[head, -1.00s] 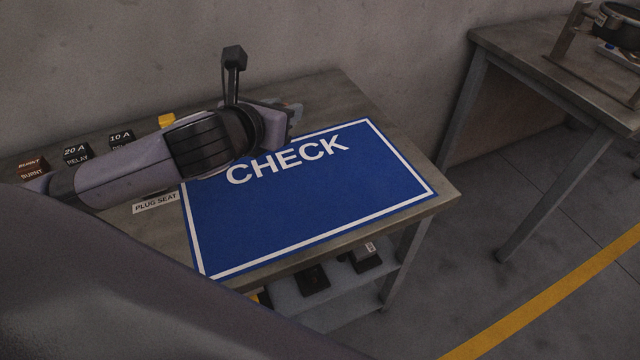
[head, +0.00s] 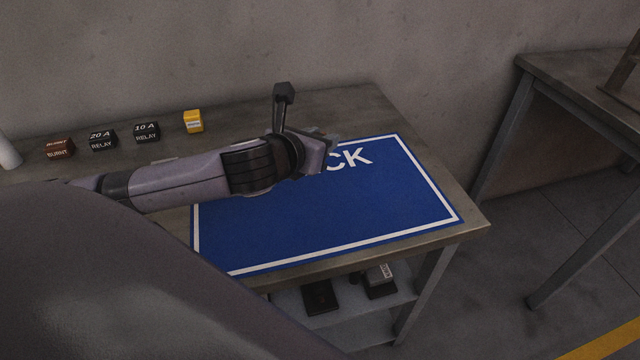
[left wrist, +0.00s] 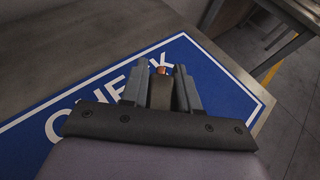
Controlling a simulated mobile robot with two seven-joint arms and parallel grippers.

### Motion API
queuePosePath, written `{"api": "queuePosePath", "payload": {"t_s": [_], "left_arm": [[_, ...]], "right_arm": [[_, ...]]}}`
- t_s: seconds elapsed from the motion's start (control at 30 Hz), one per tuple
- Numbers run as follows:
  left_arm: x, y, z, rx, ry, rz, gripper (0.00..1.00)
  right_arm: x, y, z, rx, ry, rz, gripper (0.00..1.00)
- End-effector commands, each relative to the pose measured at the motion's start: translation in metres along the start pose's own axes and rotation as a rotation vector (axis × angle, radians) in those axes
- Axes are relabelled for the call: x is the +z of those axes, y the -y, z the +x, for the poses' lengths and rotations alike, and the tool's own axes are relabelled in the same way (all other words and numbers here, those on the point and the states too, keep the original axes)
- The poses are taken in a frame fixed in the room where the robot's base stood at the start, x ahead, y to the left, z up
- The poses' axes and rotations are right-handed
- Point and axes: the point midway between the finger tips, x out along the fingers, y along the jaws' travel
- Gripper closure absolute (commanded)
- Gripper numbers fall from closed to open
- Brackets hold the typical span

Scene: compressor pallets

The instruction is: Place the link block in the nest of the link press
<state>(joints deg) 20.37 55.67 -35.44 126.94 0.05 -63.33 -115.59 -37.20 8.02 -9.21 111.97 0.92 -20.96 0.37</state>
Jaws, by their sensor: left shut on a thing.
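My left gripper (head: 332,146) is above the blue CHECK mat, toward its back edge. In the left wrist view the gripper (left wrist: 161,80) is shut on a small dark block (left wrist: 161,93) with a copper-coloured end, which I take to be the link block. Its lower part is hidden behind the gripper body. In the head view the block cannot be told apart from the fingers. I cannot make out the link press or its nest in either current view. My right gripper is not in view.
The blue CHECK mat (head: 330,225) covers the right part of the bench (head: 345,105). A burnt relay (head: 59,148), a 20 A relay (head: 102,138), a 10 A relay (head: 146,132) and a yellow block (head: 193,121) stand along the back. A second table (head: 570,75) is at right, across a gap.

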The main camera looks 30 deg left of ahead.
Motion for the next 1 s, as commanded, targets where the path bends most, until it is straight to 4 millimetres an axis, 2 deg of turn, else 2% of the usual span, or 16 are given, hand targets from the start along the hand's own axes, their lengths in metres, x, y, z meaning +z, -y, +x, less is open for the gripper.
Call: {"api": "queuePosePath", "payload": {"t_s": [0.03, 0.1, 0.2, 0.43, 0.63, 1.0], "left_arm": [[-0.017, 0.0, 0.006, 0.0, -0.004, -0.001, 1.0], [-0.029, 0.0, 0.012, 0.001, -0.001, -0.002, 1.0], [-0.041, 0.0, 0.017, 0.0, 0.002, -0.001, 1.0], [-0.055, 0.0, 0.023, 0.0, 0.002, -0.001, 1.0], [-0.084, 0.0, 0.035, 0.0, 0.001, -0.002, 1.0], [-0.087, 0.0, 0.037, 0.0, 0.004, 0.0, 1.0]], "right_arm": [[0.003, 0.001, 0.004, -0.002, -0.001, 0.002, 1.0], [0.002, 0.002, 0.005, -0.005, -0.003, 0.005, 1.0], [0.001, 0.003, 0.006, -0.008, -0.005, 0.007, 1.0], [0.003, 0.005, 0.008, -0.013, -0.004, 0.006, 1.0], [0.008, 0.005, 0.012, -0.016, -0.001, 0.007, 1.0], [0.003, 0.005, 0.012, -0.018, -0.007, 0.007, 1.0]]}}
